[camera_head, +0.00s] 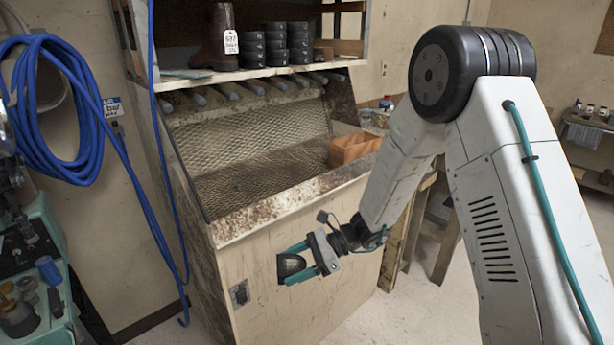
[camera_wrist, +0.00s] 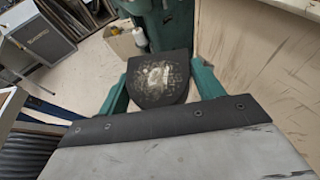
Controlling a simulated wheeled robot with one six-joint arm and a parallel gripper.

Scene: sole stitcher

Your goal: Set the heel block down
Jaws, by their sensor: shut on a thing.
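The heel block (camera_head: 291,266) is a dark, rounded piece with a worn, pale patch on its face. My gripper (camera_head: 296,262) has teal fingers and is shut on it, in front of the wooden cabinet in the head view. In the wrist view the heel block (camera_wrist: 158,78) sits between both fingers of my gripper (camera_wrist: 158,88), its rounded end toward the gripper's body. It is held in the air, with floor seen beyond it.
The wooden cabinet (camera_head: 262,290) has a mesh-lined bin and a dirty front ledge. Black round stacks (camera_head: 275,44) stand on the shelf above. A blue hose (camera_head: 150,200) hangs left. A teal machine (camera_wrist: 165,25) stands beyond the gripper.

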